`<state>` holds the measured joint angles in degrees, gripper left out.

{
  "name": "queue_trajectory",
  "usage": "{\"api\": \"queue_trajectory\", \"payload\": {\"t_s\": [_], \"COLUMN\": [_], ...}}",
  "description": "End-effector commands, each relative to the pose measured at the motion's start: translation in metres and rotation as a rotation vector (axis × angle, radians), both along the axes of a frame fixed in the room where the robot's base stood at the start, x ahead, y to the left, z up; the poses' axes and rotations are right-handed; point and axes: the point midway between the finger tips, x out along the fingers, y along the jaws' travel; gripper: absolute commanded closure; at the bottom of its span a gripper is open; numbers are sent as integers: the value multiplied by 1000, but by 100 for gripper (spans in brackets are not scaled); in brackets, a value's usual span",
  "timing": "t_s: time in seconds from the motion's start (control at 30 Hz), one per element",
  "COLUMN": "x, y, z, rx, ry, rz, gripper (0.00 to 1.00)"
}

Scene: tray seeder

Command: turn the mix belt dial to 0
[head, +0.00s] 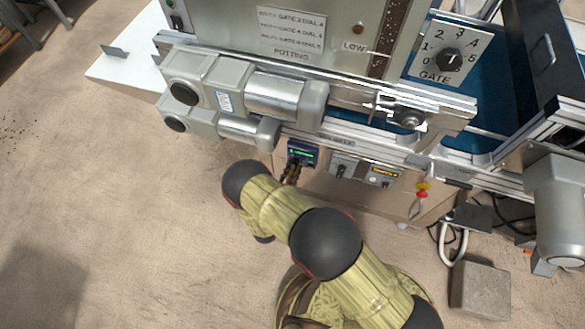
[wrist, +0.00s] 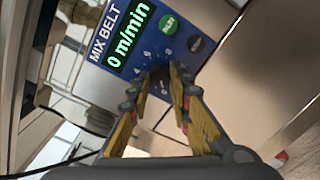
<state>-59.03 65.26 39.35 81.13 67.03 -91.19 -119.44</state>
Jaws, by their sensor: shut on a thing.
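The blue mix belt panel (wrist: 122,22) fills the top of the wrist view, tilted. Its green display (wrist: 131,40) reads "0 m/min". The dark mix belt dial (wrist: 159,77) is mostly hidden between my fingertips, and its pointer cannot be made out. My gripper (wrist: 160,73) is shut on this dial, one finger on each side. In the head view the small blue panel (head: 302,153) sits under the conveyor, with my gripper (head: 291,172) at its lower left.
A green RUN button (wrist: 168,25) and a dark button (wrist: 196,44) lie close beside the fingers. A second control box (head: 363,171) with a yellow display is to the right. Grey motors (head: 240,90) overhang the panel. Open floor (head: 110,220) lies left.

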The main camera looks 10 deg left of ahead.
Motion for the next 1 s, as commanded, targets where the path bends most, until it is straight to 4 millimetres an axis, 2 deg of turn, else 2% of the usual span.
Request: {"api": "queue_trajectory", "payload": {"t_s": [0.1,0.13,0.43,0.77,0.87,1.0], "x": [0,0,0,-2,-9,-31], "y": [2,2,1,1,2,6], "z": [-1,-1,-1,0,0,0], "rx": [1,1,1,1,0,0], "ry": [3,3,1,1,1,1], "rz": [5,5,2,2,4,7], "gripper": [100,79,62,61,61,61]}}
